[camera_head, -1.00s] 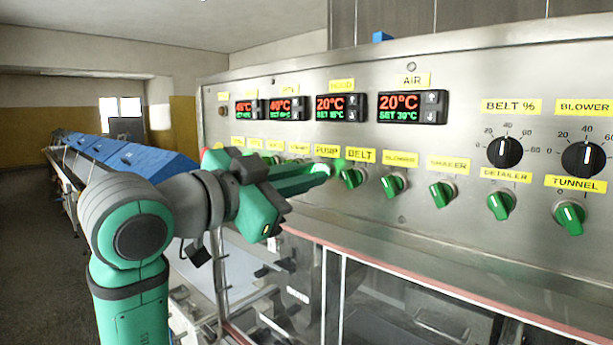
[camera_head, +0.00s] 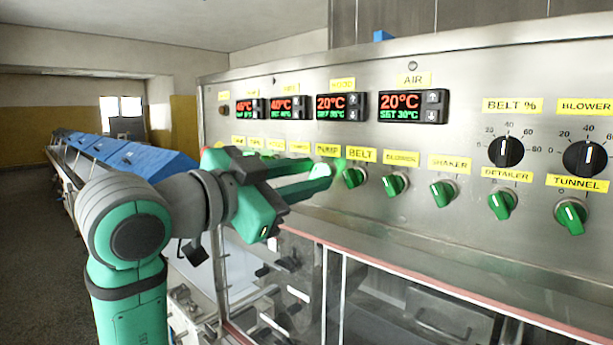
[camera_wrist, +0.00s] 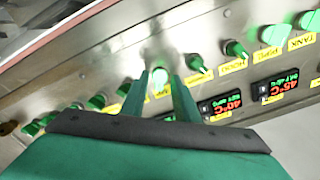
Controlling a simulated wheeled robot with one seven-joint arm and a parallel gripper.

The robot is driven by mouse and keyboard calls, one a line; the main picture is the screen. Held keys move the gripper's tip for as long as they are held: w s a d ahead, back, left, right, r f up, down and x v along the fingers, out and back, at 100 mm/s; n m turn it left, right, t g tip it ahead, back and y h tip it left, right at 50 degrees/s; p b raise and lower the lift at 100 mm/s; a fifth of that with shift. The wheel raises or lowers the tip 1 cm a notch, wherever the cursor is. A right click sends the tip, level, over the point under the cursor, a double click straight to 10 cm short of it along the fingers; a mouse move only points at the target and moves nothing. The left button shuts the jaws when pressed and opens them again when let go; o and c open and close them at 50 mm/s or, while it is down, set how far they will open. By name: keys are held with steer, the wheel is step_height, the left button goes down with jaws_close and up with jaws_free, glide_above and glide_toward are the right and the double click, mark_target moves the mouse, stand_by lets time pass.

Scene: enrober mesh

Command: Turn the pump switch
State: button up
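The yellow PUMP label (camera_head: 327,150) is on the steel control panel, left of the BELT label. The pump switch below it is hidden behind my gripper (camera_head: 322,172) in the head view. My gripper points at the panel there, with its two green fingers apart. In the wrist view the fingers of my gripper (camera_wrist: 160,82) stand on either side of a green knob (camera_wrist: 160,78), which appears to be the pump switch. I cannot tell whether the fingers touch it. Its pointer angle is not clear.
The belt switch (camera_head: 354,177) is close to the right of my fingertips. More green switches, such as the blower switch (camera_head: 395,184), continue along the row. Temperature displays (camera_head: 341,106) sit above. A glass-fronted enclosure (camera_head: 400,300) is below the panel.

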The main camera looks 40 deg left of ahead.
steer(key=s, duration=1)
steer(key=shift+s+a, duration=0.25)
steer(key=shift+a, duration=0.2)
